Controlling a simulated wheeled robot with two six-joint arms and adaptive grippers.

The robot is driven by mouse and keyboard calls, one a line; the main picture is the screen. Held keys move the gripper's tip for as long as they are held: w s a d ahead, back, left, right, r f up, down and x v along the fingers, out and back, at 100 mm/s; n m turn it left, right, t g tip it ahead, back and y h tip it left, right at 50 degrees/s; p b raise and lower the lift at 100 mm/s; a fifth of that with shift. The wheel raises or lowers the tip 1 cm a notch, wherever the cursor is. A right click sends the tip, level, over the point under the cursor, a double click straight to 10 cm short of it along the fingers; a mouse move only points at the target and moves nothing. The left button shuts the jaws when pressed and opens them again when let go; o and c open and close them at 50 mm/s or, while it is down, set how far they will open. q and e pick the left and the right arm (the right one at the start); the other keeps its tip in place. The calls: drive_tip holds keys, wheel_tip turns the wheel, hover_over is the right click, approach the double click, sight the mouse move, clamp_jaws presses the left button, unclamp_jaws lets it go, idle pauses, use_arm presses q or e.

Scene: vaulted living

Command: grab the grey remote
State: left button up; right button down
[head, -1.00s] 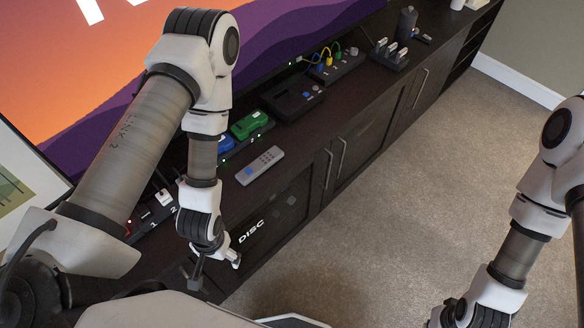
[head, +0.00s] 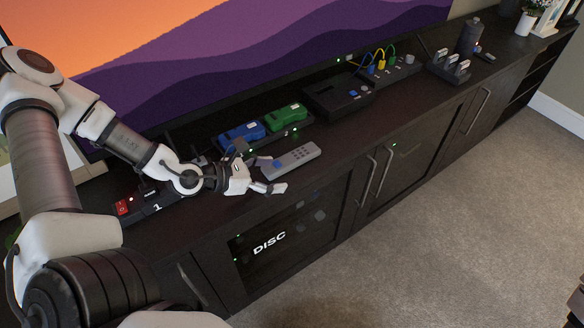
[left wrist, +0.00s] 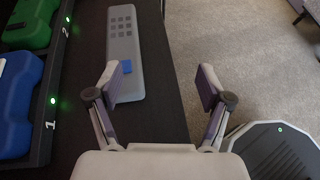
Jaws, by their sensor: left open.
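The grey remote (head: 292,161) lies on the dark cabinet top (head: 218,203) near its front edge, with a blue button at its near end. My left gripper (head: 272,175) is open at the near end of the remote, in the head view. In the left wrist view the remote (left wrist: 124,52) lies ahead and left, and the left fingertip of my open gripper (left wrist: 163,86) overlaps its near end. The space between the fingers shows bare cabinet edge and carpet. My right gripper is not in view.
A dock holding a blue controller (head: 241,134) and a green controller (head: 286,117) sits behind the remote. A black box (head: 338,96) stands further right. A switch strip (head: 150,203) is to the left. Carpet (head: 420,220) lies beyond the cabinet's front edge.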

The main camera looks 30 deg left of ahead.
sight(288, 160)
use_arm(q)
drive_tip(key=w+a+n, duration=0.1)
drive_tip(key=w+a+n+t+y+b, duration=0.1)
drive_tip(key=a, duration=0.1)
drive_tip(key=shift+f+y, duration=0.1)
drive_tip(key=shift+y, duration=0.2)
drive_tip(key=shift+b+x, duration=0.9)
drive_tip(key=shift+b, duration=0.15)
drive_tip(key=b+x, duration=0.2)
drive_tip(key=x, duration=0.1)
drive_tip(key=b+x, duration=0.2)
drive_tip(key=shift+w+a+f, duration=0.15)
drive_tip(key=shift+w+a, duration=0.05)
drive_tip(key=shift+a, duration=0.05)
drive_tip(key=shift+w, duration=0.15)
drive_tip(key=shift+c, duration=0.3)
drive_tip(key=c, duration=1.2)
